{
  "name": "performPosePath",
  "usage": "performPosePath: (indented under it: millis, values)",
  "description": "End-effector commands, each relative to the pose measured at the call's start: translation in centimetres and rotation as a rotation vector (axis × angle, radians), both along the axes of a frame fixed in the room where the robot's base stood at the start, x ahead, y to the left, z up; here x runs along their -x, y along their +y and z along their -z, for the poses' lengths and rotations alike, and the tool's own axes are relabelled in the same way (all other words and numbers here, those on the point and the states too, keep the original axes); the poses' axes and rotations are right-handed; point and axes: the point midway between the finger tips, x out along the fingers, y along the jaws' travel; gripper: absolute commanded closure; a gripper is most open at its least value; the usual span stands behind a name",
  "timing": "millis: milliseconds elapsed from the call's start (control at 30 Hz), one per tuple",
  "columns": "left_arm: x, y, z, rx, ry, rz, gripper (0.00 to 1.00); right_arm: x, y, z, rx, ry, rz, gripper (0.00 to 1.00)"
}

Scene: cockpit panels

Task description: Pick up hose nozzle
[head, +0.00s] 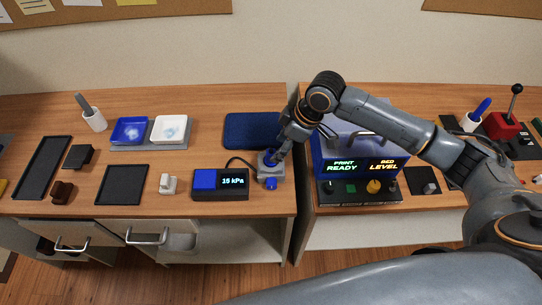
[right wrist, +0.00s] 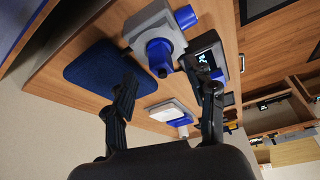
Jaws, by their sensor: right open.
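The blue part that looks like the hose nozzle (right wrist: 158,55) stands in a grey block-like holder (right wrist: 150,27) in the right wrist view. In the head view the holder (head: 265,170) sits on the left desk near its right end, with the blue part (head: 271,160) partly hidden by my gripper. My right gripper (head: 284,149) is over the holder. In the wrist view its two fingers (right wrist: 165,80) are apart, with the blue part ahead between them and nothing held. My left gripper is not in view.
A box reading 15 kPa (head: 220,185) stands left of the holder, with a dark cable between them. A dark blue mat (head: 252,130) lies behind. The blue printer-like unit (head: 358,160) stands close on the right, across a gap between desks. Blue and white trays (head: 150,130) are farther left.

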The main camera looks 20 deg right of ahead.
Motion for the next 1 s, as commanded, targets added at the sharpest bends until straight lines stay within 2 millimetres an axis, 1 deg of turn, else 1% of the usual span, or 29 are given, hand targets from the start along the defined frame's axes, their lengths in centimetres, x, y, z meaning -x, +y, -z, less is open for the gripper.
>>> performPosePath:
  millis: [133, 233, 300, 400, 667, 767, 800, 867, 900, 933, 967, 1000]
  values:
    - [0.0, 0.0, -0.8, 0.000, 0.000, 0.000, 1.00, -0.4, 0.8, 1.0, -0.001, 0.002, -0.001, 0.44]
    - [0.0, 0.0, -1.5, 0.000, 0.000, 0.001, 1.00, -0.9, 1.6, 2.3, -0.001, 0.004, -0.001, 0.44]
    - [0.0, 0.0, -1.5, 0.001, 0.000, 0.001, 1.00, -1.1, 1.9, 3.4, -0.002, 0.003, 0.000, 0.44]
    - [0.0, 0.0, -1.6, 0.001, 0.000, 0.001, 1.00, -1.3, 2.2, 4.3, -0.001, 0.002, -0.001, 0.44]
    - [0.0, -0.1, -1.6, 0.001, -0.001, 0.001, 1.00, -1.3, 2.2, 4.6, 0.000, 0.000, -0.001, 0.44]
    - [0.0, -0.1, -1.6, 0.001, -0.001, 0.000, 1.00, -1.3, 2.2, 4.6, 0.000, 0.000, -0.001, 0.63]
    - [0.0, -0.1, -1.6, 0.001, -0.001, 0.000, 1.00, -1.3, 2.2, 4.6, 0.000, 0.000, -0.001, 0.71]
    - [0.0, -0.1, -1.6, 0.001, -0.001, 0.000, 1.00, -1.3, 2.2, 4.6, -0.001, -0.001, -0.001, 0.83]
    - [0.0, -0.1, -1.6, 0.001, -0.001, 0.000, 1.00, -1.3, 2.2, 4.6, -0.001, -0.001, -0.001, 0.91]
    - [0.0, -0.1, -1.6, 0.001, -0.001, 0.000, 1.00, -1.3, 2.2, 4.6, -0.001, -0.001, -0.001, 0.97]
    - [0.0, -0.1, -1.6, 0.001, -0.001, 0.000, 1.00, -1.3, 2.2, 4.6, -0.001, -0.001, -0.001, 1.00]
    - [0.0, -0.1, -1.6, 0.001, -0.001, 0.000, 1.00, -1.3, 2.2, 4.6, -0.001, -0.001, -0.001, 1.00]
